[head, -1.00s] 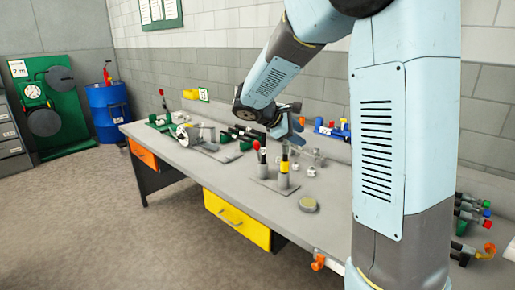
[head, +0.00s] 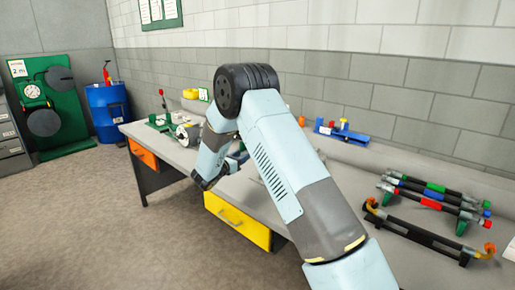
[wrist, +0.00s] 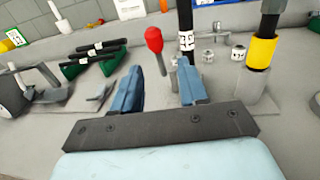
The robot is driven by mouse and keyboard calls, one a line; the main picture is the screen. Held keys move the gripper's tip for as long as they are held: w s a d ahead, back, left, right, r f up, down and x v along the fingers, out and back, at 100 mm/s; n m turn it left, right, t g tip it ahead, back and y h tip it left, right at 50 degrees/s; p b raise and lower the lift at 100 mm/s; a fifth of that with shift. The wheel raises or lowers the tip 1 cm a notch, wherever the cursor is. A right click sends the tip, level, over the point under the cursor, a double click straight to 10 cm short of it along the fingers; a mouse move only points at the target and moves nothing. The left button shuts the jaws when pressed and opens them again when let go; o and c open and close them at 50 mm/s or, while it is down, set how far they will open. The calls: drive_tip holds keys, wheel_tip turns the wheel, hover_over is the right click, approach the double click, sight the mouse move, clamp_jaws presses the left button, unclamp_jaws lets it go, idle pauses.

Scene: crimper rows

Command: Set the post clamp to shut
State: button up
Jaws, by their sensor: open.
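In the wrist view a red knob (wrist: 154,40) on a thin grey stem stands beside a black post (wrist: 186,18) with a white label. I take the knob to be the post clamp's lever, but the label is too small to read. A second dark post with a yellow collar (wrist: 261,50) stands to the right in a grey base. My gripper (wrist: 160,68) is open and empty. Its blue fingers appear either side of the knob's stem; I cannot tell how far beyond them it stands. In the head view my arm hides both posts.
Black bars with green parts (wrist: 93,58) lie left of the fingers. Small pale cubes (wrist: 239,52) sit between the posts. In the head view a blue device (head: 343,135) stands at the back, and a rack of coloured tools (head: 430,205) is at the right.

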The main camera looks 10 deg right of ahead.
drive_tip(key=shift+n, duration=0.3)
drive_tip(key=x, duration=1.3)
drive_tip(key=shift+w+a+f, duration=0.15)
drive_tip(key=shift+w+f, duration=0.2)
drive_tip(key=shift+w, duration=0.25)
drive_tip(key=shift+c, duration=0.2)
clamp_jaws()
